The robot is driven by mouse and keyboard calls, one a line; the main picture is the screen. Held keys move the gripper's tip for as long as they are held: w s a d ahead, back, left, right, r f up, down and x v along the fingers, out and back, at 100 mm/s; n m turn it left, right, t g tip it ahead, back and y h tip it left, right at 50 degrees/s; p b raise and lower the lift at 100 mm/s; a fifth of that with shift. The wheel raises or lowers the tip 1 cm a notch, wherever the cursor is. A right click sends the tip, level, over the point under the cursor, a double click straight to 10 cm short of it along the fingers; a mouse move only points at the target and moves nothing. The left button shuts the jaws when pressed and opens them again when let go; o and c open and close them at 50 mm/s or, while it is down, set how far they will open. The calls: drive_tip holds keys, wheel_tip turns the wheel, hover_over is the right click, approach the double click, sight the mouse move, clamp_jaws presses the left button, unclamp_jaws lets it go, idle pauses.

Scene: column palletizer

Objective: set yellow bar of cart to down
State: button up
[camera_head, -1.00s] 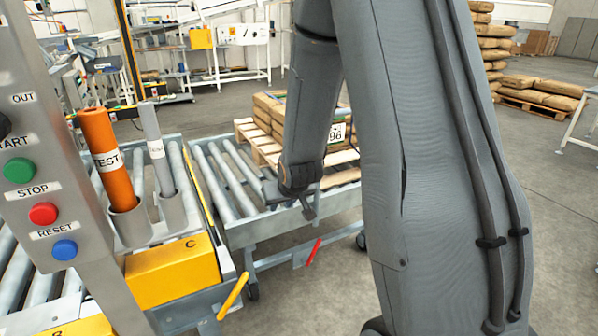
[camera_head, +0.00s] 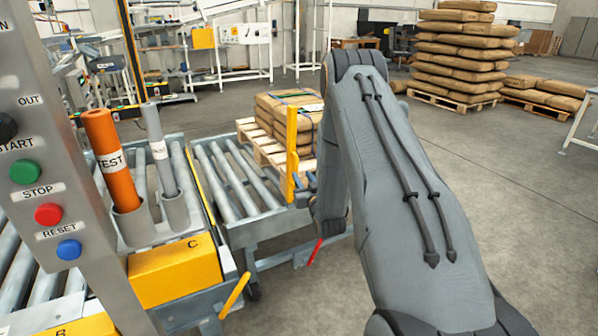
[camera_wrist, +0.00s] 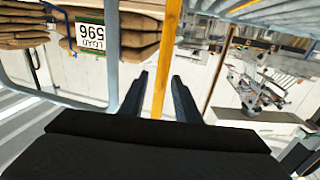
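The cart (camera_head: 235,232) has a roller bed and stands right of the conveyor. In the wrist view the yellow bar (camera_wrist: 168,50) runs lengthwise down the picture, between the two dark fingers. My gripper (camera_wrist: 160,78) is open, with a gap on both sides of the bar. In the head view my gripper (camera_head: 307,183) is beside the bar's lower part, partly hidden by my arm. I cannot tell whether the fingers touch the bar.
A red lever (camera_head: 315,251) hangs on the cart's front, below my gripper. A button panel (camera_head: 50,180) and a yellow handle (camera_head: 235,295) are at the left. Open floor lies right.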

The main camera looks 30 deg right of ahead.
sight(297, 169)
drive_tip(key=shift+w+d+p, duration=0.15)
drive_tip(key=shift+w+d, duration=0.05)
drive_tip(key=shift+w, duration=1.05)
drive_tip(key=shift+w+d+p, duration=0.15)
drive_tip(key=shift+w+d, duration=0.05)
drive_tip(key=shift+w, duration=1)
clamp_jaws()
